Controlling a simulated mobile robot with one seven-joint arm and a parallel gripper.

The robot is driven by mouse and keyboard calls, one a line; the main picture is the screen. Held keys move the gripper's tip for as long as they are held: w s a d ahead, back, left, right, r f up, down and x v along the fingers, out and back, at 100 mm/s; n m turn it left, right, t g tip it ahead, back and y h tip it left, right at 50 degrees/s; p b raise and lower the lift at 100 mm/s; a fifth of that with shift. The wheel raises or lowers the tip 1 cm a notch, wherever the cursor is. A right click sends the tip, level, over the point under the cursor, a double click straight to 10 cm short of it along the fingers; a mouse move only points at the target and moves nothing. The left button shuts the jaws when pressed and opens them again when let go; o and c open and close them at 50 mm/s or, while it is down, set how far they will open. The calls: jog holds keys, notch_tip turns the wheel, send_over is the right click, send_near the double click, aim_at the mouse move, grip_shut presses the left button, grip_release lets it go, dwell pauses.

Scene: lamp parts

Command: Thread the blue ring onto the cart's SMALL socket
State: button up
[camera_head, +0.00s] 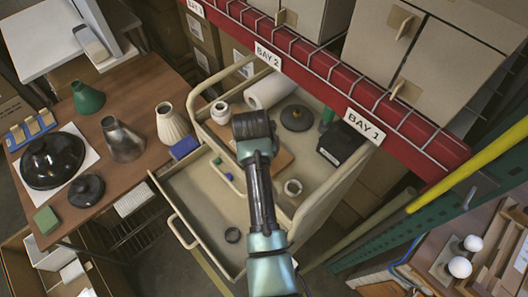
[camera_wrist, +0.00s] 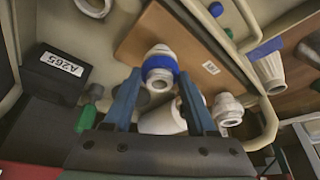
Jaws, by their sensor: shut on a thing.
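The blue ring (camera_wrist: 162,64) sits between the fingertips of my gripper (camera_wrist: 160,76) in the wrist view. A white socket (camera_wrist: 158,81) shows on both sides of the ring, so the ring appears to be around it. How far the ring is seated is not clear. In the head view my gripper (camera_head: 252,128) is over the cart's top and hides ring and socket. A second white socket (camera_head: 220,112) stands at the cart's left; it also shows in the wrist view (camera_wrist: 228,108).
A brown board (camera_wrist: 195,55) lies under the held area. A paper roll (camera_head: 270,90) and a black box (camera_head: 342,142) are close by on the cart (camera_head: 322,190). The open drawer (camera_head: 205,205) holds a dark ring (camera_head: 232,235). A red shelf beam (camera_head: 310,82) runs behind.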

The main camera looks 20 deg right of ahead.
jog(key=o, duration=0.6)
jog(key=shift+s, duration=0.1)
grip_shut()
jog(key=shift+f, duration=0.1)
jog(key=shift+s+a+f, duration=0.1)
jog(key=shift+f, duration=0.05)
